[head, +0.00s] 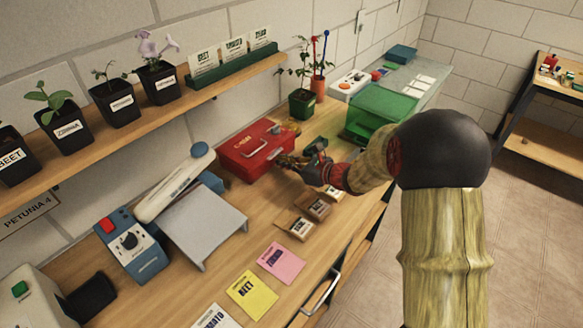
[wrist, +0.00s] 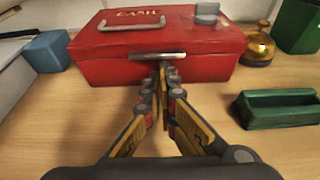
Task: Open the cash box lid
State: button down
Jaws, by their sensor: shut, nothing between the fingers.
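The red cash box (head: 253,158) stands on the wooden bench near the wall, its lid closed. In the wrist view the cash box (wrist: 110,68) fills the top middle, with "CASH" lettering, a grey handle on the lid and a grey latch plate (wrist: 157,54) at the lid's front edge. My gripper (wrist: 163,70) is shut and empty, its fingertips just below the latch plate at the box's front. Whether they touch it I cannot tell. In the head view my gripper (head: 285,160) is at the box's right front side, partly hidden by its own links.
In the head view, seed packets (head: 318,205) lie in front and a grey-topped stand (head: 203,222) is at left.

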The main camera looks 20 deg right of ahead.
jog(key=shift+w+a, duration=0.15)
jog(key=shift+w, duration=0.05)
jog(key=shift+r, duration=0.1)
